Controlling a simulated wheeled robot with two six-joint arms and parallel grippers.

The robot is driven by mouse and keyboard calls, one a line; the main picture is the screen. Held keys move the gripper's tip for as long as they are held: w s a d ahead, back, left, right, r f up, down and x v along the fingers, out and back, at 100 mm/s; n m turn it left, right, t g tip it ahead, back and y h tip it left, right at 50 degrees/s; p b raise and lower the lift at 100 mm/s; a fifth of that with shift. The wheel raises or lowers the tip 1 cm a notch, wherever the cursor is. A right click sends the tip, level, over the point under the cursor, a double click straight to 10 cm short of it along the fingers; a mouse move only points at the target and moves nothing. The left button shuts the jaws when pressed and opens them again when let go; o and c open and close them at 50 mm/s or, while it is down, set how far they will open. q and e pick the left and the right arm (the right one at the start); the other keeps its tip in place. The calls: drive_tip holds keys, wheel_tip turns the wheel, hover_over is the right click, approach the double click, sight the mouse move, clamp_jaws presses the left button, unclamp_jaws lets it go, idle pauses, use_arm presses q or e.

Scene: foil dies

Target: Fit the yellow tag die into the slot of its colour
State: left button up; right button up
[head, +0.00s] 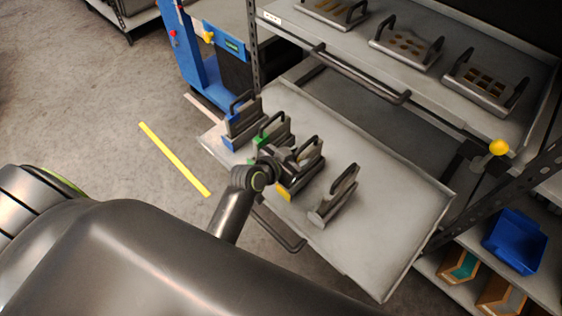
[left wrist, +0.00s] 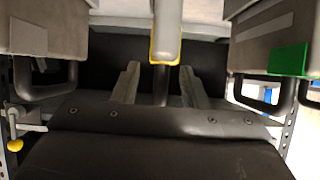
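The yellow-tagged die (head: 312,160) is a grey upright plate with a dark handle, on the pulled-out shelf tray (head: 375,195) between a green-tagged die and a plain grey one. A yellow patch (head: 284,193) shows at its near lower end. In the left wrist view the yellow-edged die (left wrist: 166,35) is at top centre, its dark handle (left wrist: 160,85) between my fingers. My left gripper (head: 285,162) is at this handle. Its fingers, in the left wrist view (left wrist: 160,88), stand apart with gaps on both sides. My right gripper is out of view. I cannot make out a yellow slot.
A blue-tagged die (head: 242,120) and the green-tagged die (head: 272,133) stand close on one side, a grey die (head: 337,195) on the other. The tray's right part is bare. Flat dies (head: 405,48) lie on the upper shelf. A blue frame (head: 200,65) stands behind.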

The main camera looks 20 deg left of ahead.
use_arm(q)
drive_tip(key=v, duration=0.9)
drive_tip(key=shift+s+r, duration=0.15)
drive_tip(key=shift+s, duration=0.1)
